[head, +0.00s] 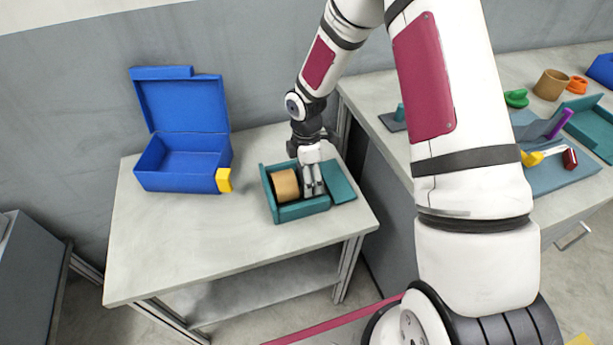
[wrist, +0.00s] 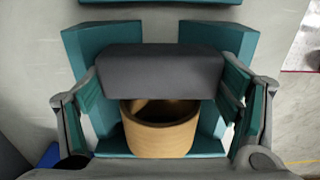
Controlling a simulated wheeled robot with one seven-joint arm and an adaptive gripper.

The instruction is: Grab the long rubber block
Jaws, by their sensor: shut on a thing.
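The long rubber block (wrist: 160,70) is a dark grey bar lying crosswise in the wrist view, with its near edge over the tan ring. My gripper (head: 312,190) points down into the teal box (head: 303,211) on the small table. In the wrist view my gripper (wrist: 162,88) has one finger at each end of the block and is shut on it. The block is hard to make out in the head view, where my gripper hides it. I cannot tell whether the block still touches the box.
A tan ring (head: 285,186) stands in the teal box, beside my gripper. An open blue case (head: 180,165) with a yellow latch (head: 224,180) stands at the left of the small table (head: 165,245). The table's front is clear. A cluttered bench (head: 575,205) is at the right.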

